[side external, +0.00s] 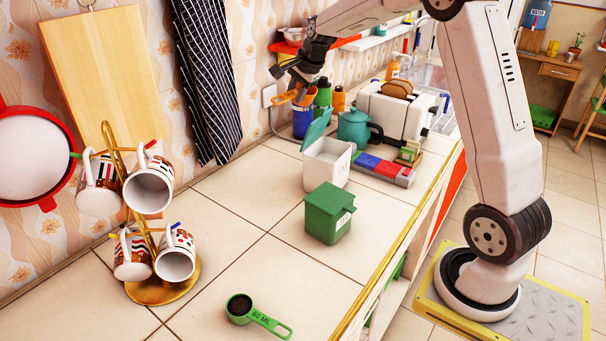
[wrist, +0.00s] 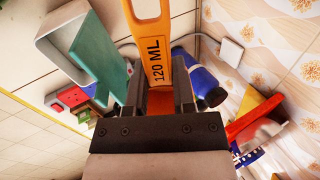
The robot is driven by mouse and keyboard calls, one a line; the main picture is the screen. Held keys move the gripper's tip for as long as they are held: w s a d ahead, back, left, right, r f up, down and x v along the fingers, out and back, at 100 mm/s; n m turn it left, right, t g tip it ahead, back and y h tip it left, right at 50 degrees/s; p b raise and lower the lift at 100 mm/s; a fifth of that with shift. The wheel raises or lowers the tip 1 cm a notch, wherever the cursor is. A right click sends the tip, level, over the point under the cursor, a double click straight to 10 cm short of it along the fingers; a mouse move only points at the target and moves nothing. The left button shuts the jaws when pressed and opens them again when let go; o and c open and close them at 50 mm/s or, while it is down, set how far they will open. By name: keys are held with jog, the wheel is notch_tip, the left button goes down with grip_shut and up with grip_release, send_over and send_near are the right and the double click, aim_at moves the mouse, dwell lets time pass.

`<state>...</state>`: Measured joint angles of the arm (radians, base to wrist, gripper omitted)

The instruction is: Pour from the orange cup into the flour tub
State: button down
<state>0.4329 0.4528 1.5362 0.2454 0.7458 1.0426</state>
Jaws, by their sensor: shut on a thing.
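The orange cup is a measuring cup (side external: 306,96) with a handle. My gripper (side external: 291,84) is shut on it, high at the back of the counter above a blue container. In the wrist view the cup's handle (wrist: 151,38) reads "120 ML" and runs between the fingers (wrist: 160,98). The cup's inside is hidden. A white tub (side external: 327,165) with a raised teal lid (side external: 316,129) stands in front, to the right of and below the cup; its lid also shows in the wrist view (wrist: 97,50). I cannot read a label on it. The cup is apart from the tub.
A green box (side external: 328,212) with a label stands in front of the tub. Behind are a blue container (side external: 303,122), a teal pot (side external: 353,129) and a toaster (side external: 390,108). A mug rack (side external: 165,287) stands left; a green scoop (side external: 240,308) lies in front.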

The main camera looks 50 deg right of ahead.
jog(key=shift+w+d+f+g, duration=0.1)
jog(key=shift+w+f+g, duration=0.2)
jog(key=shift+w+g, duration=0.75)
jog(key=shift+w+f+g, duration=0.25)
jog(key=shift+w+g, duration=0.65)
jog(key=shift+g, duration=0.15)
jog(key=shift+w+f+g, duration=0.15)
jog(key=shift+w+g, duration=0.3)
jog(key=shift+g, duration=0.05)
dwell(0.5)
